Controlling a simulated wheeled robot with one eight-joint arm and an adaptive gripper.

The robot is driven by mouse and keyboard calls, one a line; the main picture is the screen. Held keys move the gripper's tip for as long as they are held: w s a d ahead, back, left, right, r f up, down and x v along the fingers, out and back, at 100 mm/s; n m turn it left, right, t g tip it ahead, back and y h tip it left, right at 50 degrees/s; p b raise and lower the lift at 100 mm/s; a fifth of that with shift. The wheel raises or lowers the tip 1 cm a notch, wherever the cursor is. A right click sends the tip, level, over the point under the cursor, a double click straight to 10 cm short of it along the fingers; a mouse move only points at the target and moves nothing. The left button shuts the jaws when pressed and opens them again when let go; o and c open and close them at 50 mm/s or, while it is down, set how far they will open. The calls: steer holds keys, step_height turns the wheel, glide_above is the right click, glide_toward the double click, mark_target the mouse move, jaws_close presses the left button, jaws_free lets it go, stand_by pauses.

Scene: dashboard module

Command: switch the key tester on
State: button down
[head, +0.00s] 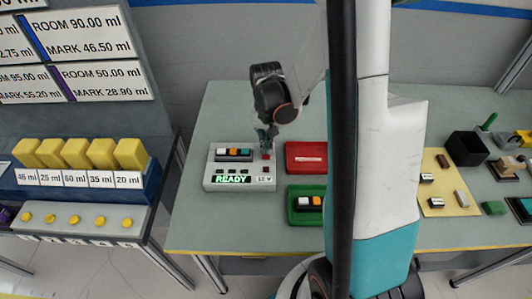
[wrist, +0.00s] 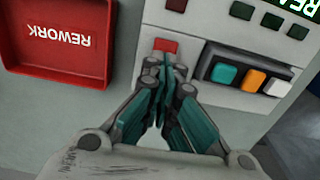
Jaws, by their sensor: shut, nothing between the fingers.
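The key tester (head: 212,184) is a pale grey box on the table. Its green display (head: 233,179) is lit and reads READY. A key module with teal, orange and white keys (wrist: 254,81) sits in the tester's dark slot. A small red switch (wrist: 166,45) is on the tester beside that slot. My gripper (wrist: 163,66) is shut and empty, with its fingertips right at the near edge of the red switch. I cannot tell whether they touch it. In the head view my gripper hides part of the switch.
A red REWORK tray (head: 291,165) lies right of the tester, and a green tray (head: 293,216) with a key module lies in front of it. Yellow blocks (head: 75,153) stand on a bench at the left. Small parts and a dark box (head: 466,149) are at the right.

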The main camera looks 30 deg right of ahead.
steer(key=shift+f, duration=0.25)
steer(key=shift+r, duration=0.1)
steer(key=shift+r+p, duration=2.2)
steer(key=shift+r, duration=1.3)
steer(key=shift+a, duration=0.1)
